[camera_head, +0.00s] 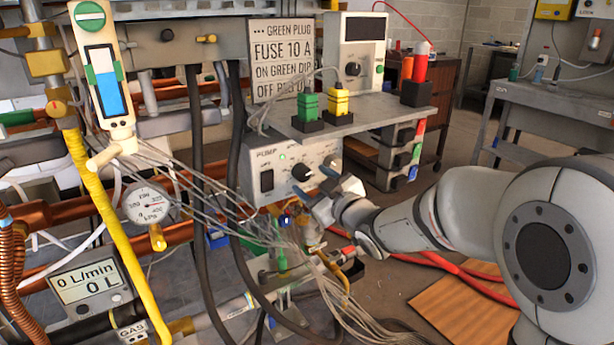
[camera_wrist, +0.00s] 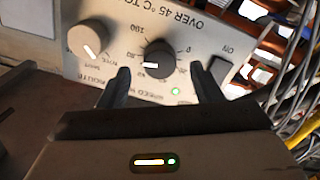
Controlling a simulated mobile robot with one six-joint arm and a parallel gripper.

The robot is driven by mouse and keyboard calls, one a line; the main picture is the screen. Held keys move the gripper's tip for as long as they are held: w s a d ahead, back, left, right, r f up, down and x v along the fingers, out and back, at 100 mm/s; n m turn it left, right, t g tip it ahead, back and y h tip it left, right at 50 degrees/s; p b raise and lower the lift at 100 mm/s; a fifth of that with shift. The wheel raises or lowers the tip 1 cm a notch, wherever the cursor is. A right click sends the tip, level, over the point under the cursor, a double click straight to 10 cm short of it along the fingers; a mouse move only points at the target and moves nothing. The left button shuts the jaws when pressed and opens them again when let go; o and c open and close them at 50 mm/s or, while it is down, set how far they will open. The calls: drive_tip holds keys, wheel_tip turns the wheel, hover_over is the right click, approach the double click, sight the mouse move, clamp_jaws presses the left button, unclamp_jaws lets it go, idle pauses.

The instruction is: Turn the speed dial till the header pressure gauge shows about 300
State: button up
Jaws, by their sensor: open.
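The speed dial is a black knob (camera_head: 301,172) on the white pump panel (camera_head: 287,150). In the wrist view the dial (camera_wrist: 159,56) has a white pointer line toward the left, with scale numbers around it. My gripper (camera_head: 325,194) is open just in front of the panel. In the wrist view its fingertips (camera_wrist: 160,82) stand apart on either side of the dial's lower part, with gaps showing; I cannot tell the exact depth. The round white pressure gauge (camera_head: 147,202), marked kPa, is at the left; its needle reading is too small to tell.
A pale knob (camera_wrist: 92,39) sits left of the dial and a dark switch (camera_wrist: 220,70) right of it in the wrist view. A green light (camera_head: 283,157) is lit on the panel. Loose cables (camera_head: 270,235) hang below. A flow meter (camera_head: 88,284) shows 0 L.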

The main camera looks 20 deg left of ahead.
drive_tip(key=shift+p+v, duration=0.3)
drive_tip(key=shift+v, duration=2)
drive_tip(key=s+d+r+m+h+p, duration=0.1)
drive_tip(key=d+r+m+h+p, duration=0.3)
drive_tip(key=d, duration=0.3)
drive_tip(key=s+d+r+m+g+h+p, duration=0.1)
drive_tip(key=d+r+m+h+p, duration=0.2)
drive_tip(key=d+p, duration=0.4)
drive_tip(key=s+d+r+m+h+p, duration=0.1)
drive_tip(key=d+r+m+h+p, duration=0.1)
drive_tip(key=d+r+h+p, duration=0.4)
drive_tip(key=s+d+r+m+g+p, duration=0.2)
drive_tip(key=s+d+g+p, duration=0.2)
drive_tip(key=s, duration=0.6)
drive_tip(key=s+d+r+m+g+p, duration=0.2)
drive_tip(key=s+d+m+g+p, duration=0.1)
drive_tip(key=s, duration=0.7)
drive_tip(key=d+g+p, duration=0.1)
drive_tip(key=d+p, duration=0.1)
drive_tip(key=p, duration=0.1)
drive_tip(key=shift+d+r+m+h+p, duration=0.25)
drive_tip(key=shift+r+m+h+p, duration=0.05)
drive_tip(key=shift+r+p, duration=0.1)
